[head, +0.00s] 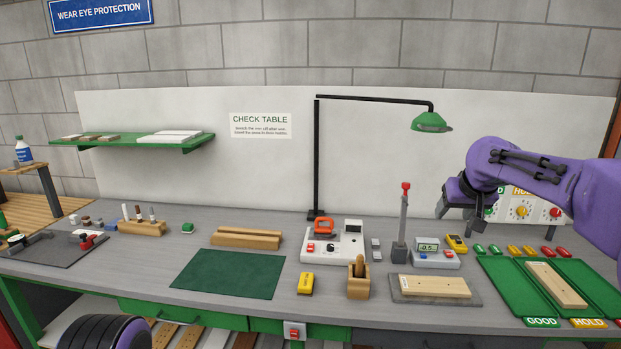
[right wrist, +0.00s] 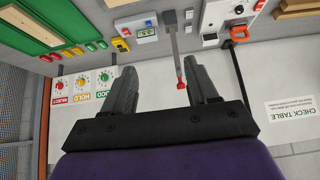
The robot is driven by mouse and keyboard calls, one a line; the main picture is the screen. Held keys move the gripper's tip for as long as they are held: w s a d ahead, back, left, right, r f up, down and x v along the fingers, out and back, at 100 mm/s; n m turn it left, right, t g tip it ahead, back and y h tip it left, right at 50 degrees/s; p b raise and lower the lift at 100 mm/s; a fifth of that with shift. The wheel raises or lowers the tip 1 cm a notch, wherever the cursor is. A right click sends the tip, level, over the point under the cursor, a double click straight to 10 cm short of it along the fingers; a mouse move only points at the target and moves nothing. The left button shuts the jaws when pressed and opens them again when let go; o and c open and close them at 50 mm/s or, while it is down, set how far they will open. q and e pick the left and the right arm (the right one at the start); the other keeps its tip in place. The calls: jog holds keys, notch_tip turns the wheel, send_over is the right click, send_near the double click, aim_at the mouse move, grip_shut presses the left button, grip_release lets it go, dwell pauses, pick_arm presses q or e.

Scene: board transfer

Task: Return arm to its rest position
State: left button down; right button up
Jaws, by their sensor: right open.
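My right arm (head: 535,177) is purple and comes in from the right in the head view. Its dark right gripper (head: 447,207) is raised above the back right of the table, empty. In the right wrist view its two fingers (right wrist: 163,92) stand apart with nothing between them. The gripper is right of a grey post with a red top (head: 405,200) and in front of the panel of coloured knobs (head: 522,211), partly covering it. A purple and black rounded part of mine shows at the bottom left; my left gripper is not in view.
The grey table (head: 190,262) holds a green mat (head: 230,274), a white tester (head: 333,248) and a yellow block (head: 306,284). A green lamp (head: 431,122) hangs left of my right arm.

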notch_tip(320, 180, down, 14)
jog(key=w+m+t+h+b, duration=0.1)
jog(key=m+t+b, duration=0.1)
jog(key=m+t, duration=0.2)
jog(key=s+f+m+h+b, duration=0.1)
jog(key=s+f, duration=0.4)
jog(key=f, duration=0.5)
jog(key=s+f+b, duration=0.1)
jog(key=s+f, duration=0.4)
jog(key=f, duration=0.5)
jog(key=s+a+f+g+b, duration=0.1)
jog(key=s+f+g+b, duration=0.1)
jog(key=s+f, duration=0.6)
jog(key=s+a+f+g+b, duration=0.1)
jog(key=s+f, duration=0.7)
jog(key=s, duration=0.9)
jog(key=s+a+f+g+b, duration=0.1)
jog(key=s+f+g+b, duration=0.2)
jog(key=s+f, duration=0.6)
jog(key=s+g, duration=0.2)
jog(key=s, duration=0.2)
jog(key=shift+h+b, duration=0.3)
